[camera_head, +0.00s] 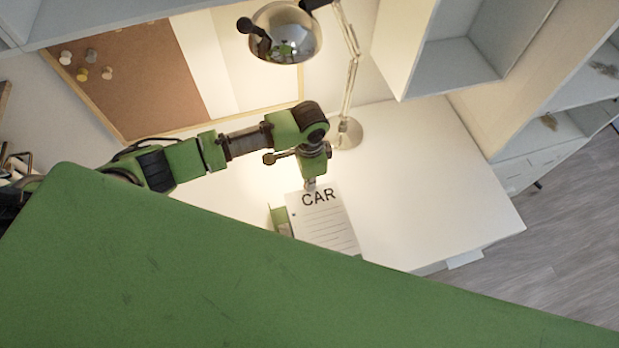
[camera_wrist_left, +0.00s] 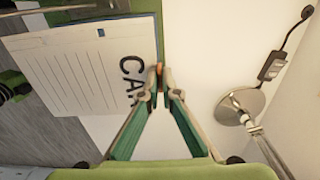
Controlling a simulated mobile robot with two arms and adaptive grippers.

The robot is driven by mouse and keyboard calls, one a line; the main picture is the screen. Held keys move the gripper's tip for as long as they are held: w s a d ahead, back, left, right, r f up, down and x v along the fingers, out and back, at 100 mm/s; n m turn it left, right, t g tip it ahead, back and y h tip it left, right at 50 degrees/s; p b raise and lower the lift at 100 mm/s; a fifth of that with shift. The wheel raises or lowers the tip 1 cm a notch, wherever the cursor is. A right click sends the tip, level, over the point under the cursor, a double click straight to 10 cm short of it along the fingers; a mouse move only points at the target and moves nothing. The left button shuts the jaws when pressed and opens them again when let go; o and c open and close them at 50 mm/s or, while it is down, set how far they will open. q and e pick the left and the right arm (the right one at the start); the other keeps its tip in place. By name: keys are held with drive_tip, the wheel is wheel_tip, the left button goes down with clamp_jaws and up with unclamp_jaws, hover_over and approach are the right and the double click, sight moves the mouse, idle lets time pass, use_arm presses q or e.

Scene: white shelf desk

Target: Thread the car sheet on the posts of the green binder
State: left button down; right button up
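The car sheet (camera_head: 325,228) is white with "CAR" and ruled lines, and it is at the desk's front edge. In the left wrist view the car sheet (camera_wrist_left: 75,72) shows a small dark hole near one long edge. The green binder (camera_head: 278,214) is at the sheet's left, and the sheet seems to cover part of it; a strip of it shows in the left wrist view (camera_wrist_left: 62,16). My left gripper (camera_head: 311,186) is shut on the sheet's "CAR" end; its fingertips (camera_wrist_left: 155,78) meet at the edge there. The binder posts are not clear. My right gripper is not in view.
The white desk (camera_head: 430,190) is clear to the right. A lamp (camera_head: 347,132) stands behind the gripper, its shiny head (camera_head: 286,32) overhead. A cork board (camera_head: 140,75) is at the back left, and shelves (camera_head: 465,60) are at the upper right. My green body hides the foreground.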

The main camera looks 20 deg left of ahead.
use_arm(q)
drive_tip(key=shift+f+b, duration=1.45)
drive_tip(key=shift+f, duration=1.6)
drive_tip(key=shift+f, duration=0.1)
drive_tip(key=shift+f, duration=0.3)
drive_tip(key=shift+f+b, duration=0.7)
drive_tip(key=shift+f, duration=0.6)
idle(1.6)
drive_tip(key=c, duration=2.2)
unclamp_jaws()
